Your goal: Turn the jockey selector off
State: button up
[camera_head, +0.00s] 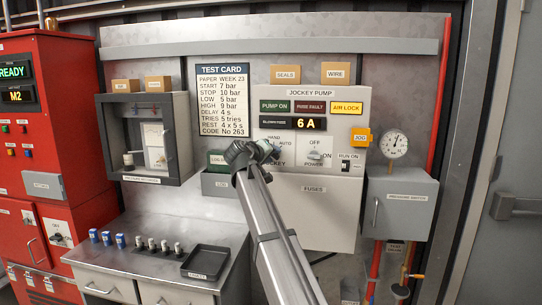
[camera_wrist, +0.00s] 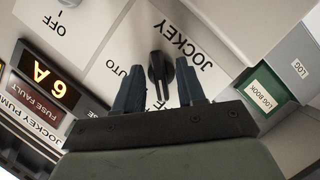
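The jockey selector is a black knob (camera_wrist: 160,72) on the white jockey pump panel (camera_head: 342,205). In the wrist view the JOCKEY label is beside it and AUTO is partly visible. The pale line on the knob runs down the picture, toward my gripper. My gripper (camera_wrist: 159,66) is open, with one dark finger on each side of the knob. I cannot tell whether the fingers touch it. In the head view my gripper (camera_head: 256,153) covers the knob and part of its labels.
The power switch (camera_head: 315,155) with its OFF mark is just right of my gripper. A test card (camera_head: 222,100) hangs above. A grey counter (camera_head: 205,238) with a dark tray (camera_head: 208,262) is below.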

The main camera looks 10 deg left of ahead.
jog(key=v, duration=1.3)
jog(key=shift+s, duration=0.35)
